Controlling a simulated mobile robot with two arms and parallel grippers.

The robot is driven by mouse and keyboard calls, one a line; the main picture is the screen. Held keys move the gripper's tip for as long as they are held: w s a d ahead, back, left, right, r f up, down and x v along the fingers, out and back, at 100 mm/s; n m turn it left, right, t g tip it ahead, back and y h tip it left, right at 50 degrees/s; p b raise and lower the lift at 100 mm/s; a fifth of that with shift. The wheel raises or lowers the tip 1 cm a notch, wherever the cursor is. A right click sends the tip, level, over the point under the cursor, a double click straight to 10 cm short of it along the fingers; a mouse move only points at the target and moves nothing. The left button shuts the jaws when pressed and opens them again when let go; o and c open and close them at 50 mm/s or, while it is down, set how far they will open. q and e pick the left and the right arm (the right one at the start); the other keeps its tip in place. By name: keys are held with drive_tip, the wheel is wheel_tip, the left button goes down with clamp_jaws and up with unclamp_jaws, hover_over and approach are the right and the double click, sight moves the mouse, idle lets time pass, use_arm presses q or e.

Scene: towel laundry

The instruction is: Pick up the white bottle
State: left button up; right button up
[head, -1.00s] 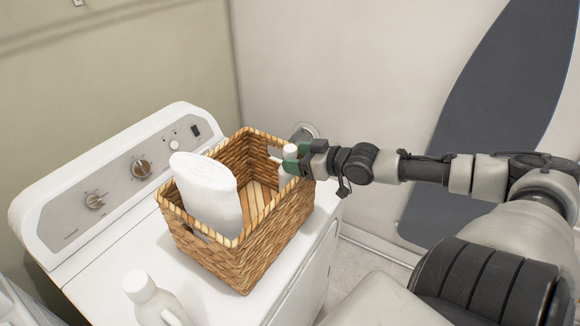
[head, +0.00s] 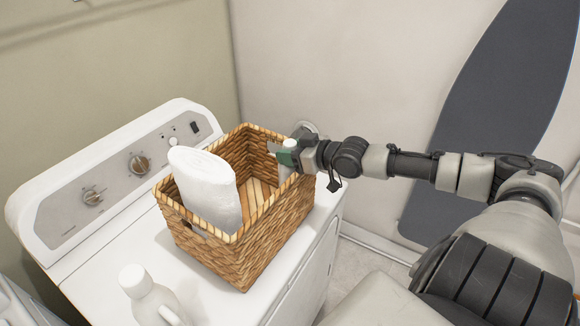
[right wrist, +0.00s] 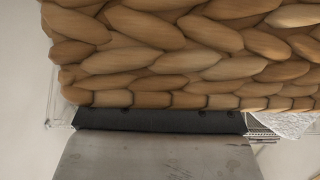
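A larger white bottle with a handle (head: 148,298) stands on the white machine in front of the basket, apart from my gripper. My left gripper is not in view.
A rolled white towel (head: 203,185) stands in the basket's left part. The basket sits on the white machine (head: 92,262), whose control panel (head: 120,178) rises behind. The basket's rim is close to my right gripper. A dark ironing board (head: 480,130) stands against the wall.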

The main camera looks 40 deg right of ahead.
clamp_jaws()
drive_tip(key=shift+r, duration=0.1)
